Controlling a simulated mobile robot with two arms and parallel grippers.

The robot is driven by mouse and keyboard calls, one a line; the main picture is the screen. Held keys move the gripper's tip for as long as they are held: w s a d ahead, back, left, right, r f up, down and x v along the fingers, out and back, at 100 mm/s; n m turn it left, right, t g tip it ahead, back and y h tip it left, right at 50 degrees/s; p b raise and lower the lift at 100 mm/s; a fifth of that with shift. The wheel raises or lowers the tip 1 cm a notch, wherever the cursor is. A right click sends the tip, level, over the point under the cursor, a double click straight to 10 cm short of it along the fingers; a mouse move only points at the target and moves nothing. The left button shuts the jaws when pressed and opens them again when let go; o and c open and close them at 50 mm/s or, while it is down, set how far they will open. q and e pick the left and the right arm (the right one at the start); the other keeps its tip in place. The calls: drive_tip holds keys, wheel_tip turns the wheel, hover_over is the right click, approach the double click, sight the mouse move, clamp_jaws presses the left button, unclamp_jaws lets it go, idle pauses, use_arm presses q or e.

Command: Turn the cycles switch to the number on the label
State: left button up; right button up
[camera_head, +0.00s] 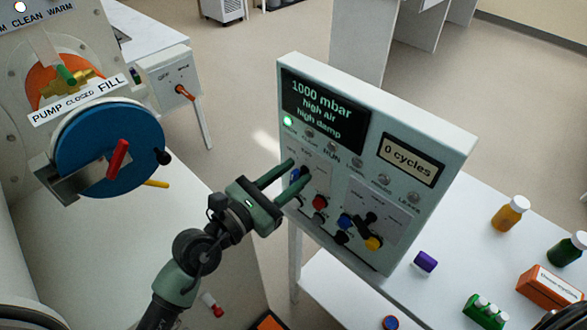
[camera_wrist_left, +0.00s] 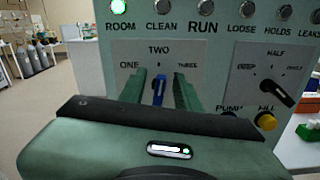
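The cycles switch is a blue knob (camera_wrist_left: 158,90) on the control panel (camera_head: 405,105), under the words ONE, TWO and THREE. In the left wrist view it looks upright, toward TWO. My left gripper (camera_head: 287,179) is open, with one finger on each side of the knob and gaps visible in the wrist view (camera_wrist_left: 161,94). A plate on the panel reads "0 cycles" (camera_head: 408,160). An orange box (camera_head: 553,288) carries a white label whose small print I cannot read fully. My right gripper is not in view.
A second dial with a black knob (camera_head: 366,224), a red button (camera_head: 320,202) and a yellow button (camera_head: 373,243) sit near the switch. Bottles, a purple block (camera_head: 425,262) and a green rack (camera_head: 485,312) stand on the white bench. A blue wheel (camera_head: 105,150) is at left.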

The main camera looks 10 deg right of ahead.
use_arm(q)
drive_tip(key=shift+w+d, duration=0.15)
drive_tip(key=shift+d, duration=0.2)
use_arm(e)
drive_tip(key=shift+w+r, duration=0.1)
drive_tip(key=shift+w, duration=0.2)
use_arm(q)
clamp_jaws()
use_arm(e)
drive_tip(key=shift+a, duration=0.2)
use_arm(q)
drive_tip(key=shift+r, duration=0.1)
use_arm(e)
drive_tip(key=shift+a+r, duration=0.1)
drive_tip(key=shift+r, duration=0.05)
